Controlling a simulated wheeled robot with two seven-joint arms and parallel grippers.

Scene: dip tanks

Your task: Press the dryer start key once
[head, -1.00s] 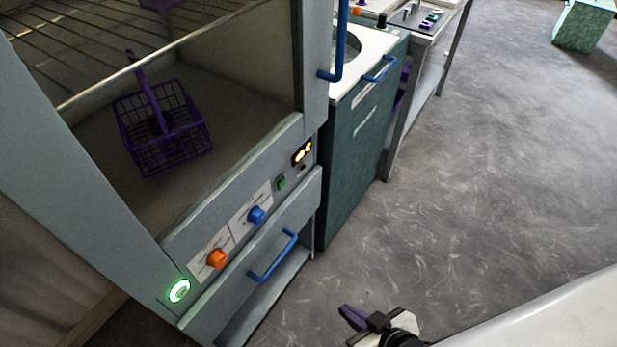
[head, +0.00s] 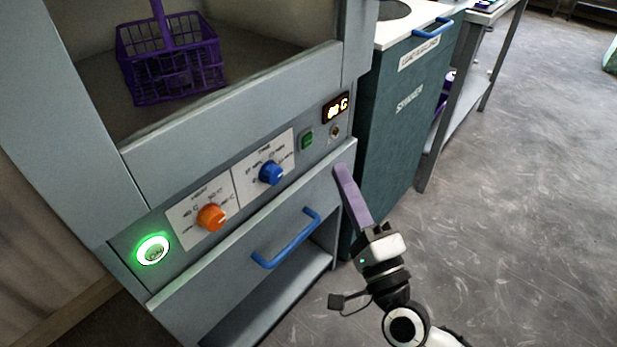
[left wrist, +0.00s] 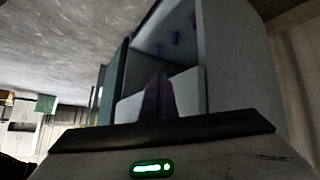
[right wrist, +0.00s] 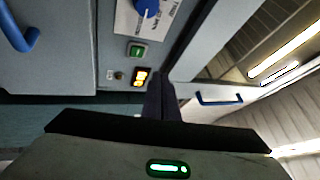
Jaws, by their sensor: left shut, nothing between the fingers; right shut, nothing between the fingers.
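The dryer's front panel (head: 240,190) carries a small square green key (head: 307,140) left of the lit orange display (head: 335,107). The green key also shows in the right wrist view (right wrist: 137,51). A round key with a glowing green ring (head: 153,250) sits at the panel's lower left; its lettering is too small to read. My right gripper (head: 341,171) is shut and empty, its purple fingers pointing up at the panel's right end, below and right of the green key and apart from it. My left gripper (left wrist: 160,78) is shut and empty, seen only in the left wrist view.
An orange knob (head: 211,217) and a blue knob (head: 271,172) stick out between the two keys. A blue drawer handle (head: 287,240) juts out below. A purple basket (head: 170,65) stands inside the dryer. A teal cabinet (head: 405,120) adjoins at right; open floor lies beyond.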

